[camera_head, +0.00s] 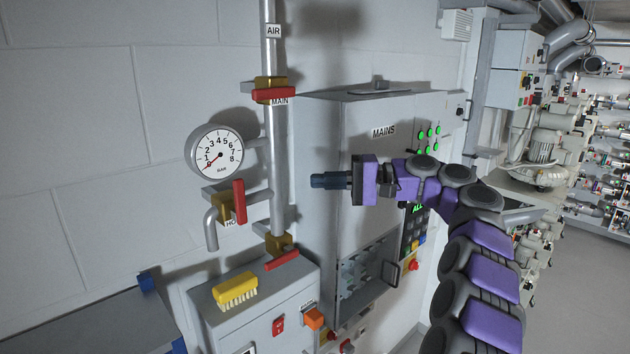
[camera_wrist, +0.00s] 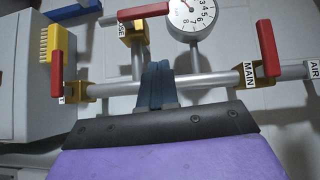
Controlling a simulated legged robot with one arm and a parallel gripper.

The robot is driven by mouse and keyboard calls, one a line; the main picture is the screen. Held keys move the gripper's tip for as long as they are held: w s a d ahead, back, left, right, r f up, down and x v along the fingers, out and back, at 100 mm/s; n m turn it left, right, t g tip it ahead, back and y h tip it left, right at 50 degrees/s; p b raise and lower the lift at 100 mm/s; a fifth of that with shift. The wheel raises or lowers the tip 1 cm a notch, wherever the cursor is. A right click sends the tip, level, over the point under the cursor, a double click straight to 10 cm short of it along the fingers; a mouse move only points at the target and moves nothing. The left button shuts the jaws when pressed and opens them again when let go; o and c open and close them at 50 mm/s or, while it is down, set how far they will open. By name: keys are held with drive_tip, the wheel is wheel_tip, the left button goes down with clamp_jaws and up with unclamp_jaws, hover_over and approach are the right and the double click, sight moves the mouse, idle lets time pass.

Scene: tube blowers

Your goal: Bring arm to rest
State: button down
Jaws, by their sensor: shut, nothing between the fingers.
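My purple and black arm reaches in from the lower right in the head view, extended to the left in front of the grey MAINS cabinet (camera_head: 330,125). My gripper (camera_head: 318,181) is dark blue, shut and empty, and points left toward the vertical AIR pipe (camera_head: 274,150). A gap seems to lie between them, but the depth is hard to tell. In the wrist view the shut fingers (camera_wrist: 157,72) overlap the pipe in the picture; I cannot tell whether they touch it.
A gauge (camera_head: 219,153) and red-handled valves (camera_head: 239,201) are on the pipework. A yellow brush (camera_head: 235,290) lies on a grey box (camera_head: 270,305) below. Lit buttons (camera_head: 429,139) are on the cabinet. Machinery (camera_head: 545,150) stands at right, with open floor (camera_head: 590,255) before it.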

drive_tip(key=s+a+f+h+b, duration=0.2)
drive_tip(key=s+f+b, duration=0.2)
drive_tip(key=s+f, duration=0.3)
drive_tip(key=s+a+f+g+h+b, duration=0.1)
drive_tip(key=s+f+h+b, duration=0.2)
drive_tip(key=s+f, duration=0.4)
drive_tip(key=s+a+f+h+b, duration=0.2)
drive_tip(key=s+f+b, duration=0.2)
drive_tip(key=s+f, duration=0.3)
drive_tip(key=s+d+f+h+b, duration=0.5)
drive_tip(key=s+d+f, duration=0.5)
drive_tip(key=s+f, duration=0.3)
drive_tip(key=s+d+f+h+b, duration=0.5)
drive_tip(key=s+d+f, duration=0.5)
drive_tip(key=s+f, duration=0.3)
wheel_tip(320, 180, down, 3)
drive_tip(key=shift+s+d+f+g+h, duration=0.1)
drive_tip(key=shift+s+d+g+h, duration=0.05)
drive_tip(key=shift+d+g+h, duration=0.2)
